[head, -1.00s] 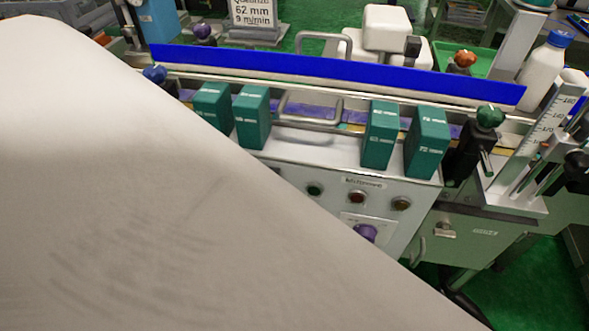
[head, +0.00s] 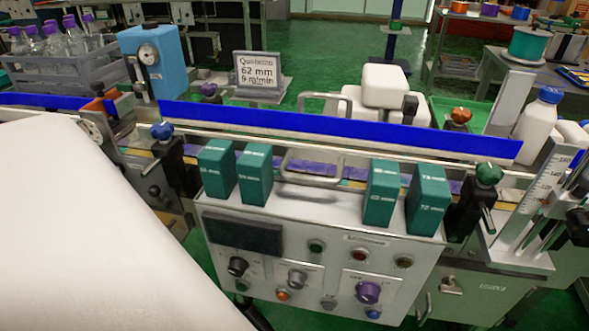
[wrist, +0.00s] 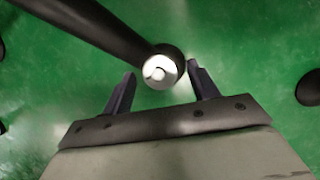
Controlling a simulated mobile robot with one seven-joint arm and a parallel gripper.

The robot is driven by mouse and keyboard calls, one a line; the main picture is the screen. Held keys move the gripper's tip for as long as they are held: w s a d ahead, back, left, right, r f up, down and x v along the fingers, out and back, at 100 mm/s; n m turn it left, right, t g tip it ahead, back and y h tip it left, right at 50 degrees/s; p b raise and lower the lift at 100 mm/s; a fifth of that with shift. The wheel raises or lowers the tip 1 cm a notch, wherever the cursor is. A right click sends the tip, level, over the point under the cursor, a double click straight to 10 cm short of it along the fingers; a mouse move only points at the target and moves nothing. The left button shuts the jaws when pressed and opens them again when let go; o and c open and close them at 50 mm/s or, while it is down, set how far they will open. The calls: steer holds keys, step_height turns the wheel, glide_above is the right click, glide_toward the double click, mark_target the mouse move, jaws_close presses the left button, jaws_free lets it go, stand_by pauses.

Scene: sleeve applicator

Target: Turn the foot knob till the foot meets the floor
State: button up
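In the wrist view my gripper (wrist: 158,88) is open, its two dark fingers apart above the green floor (wrist: 235,35). A black bar (wrist: 105,28) comes in from the top left and ends in a round black part with a bright silver, round face (wrist: 158,72). This silver face lies between the fingertips in the picture, with a gap on each side and no visible contact. It may be the foot knob; I cannot tell for sure. The gap between foot and floor is not visible. In the head view my gripper is hidden and my pale arm covers the lower left.
In the head view a machine with a control panel (head: 310,262), teal blocks (head: 255,174) and a long blue rail (head: 340,132) fills the middle. A white bottle (head: 538,115) stands at right. Another dark rounded part (wrist: 310,88) shows at the wrist view's right edge.

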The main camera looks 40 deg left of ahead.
steer(key=p+v, duration=0.4)
steer(key=v, duration=1)
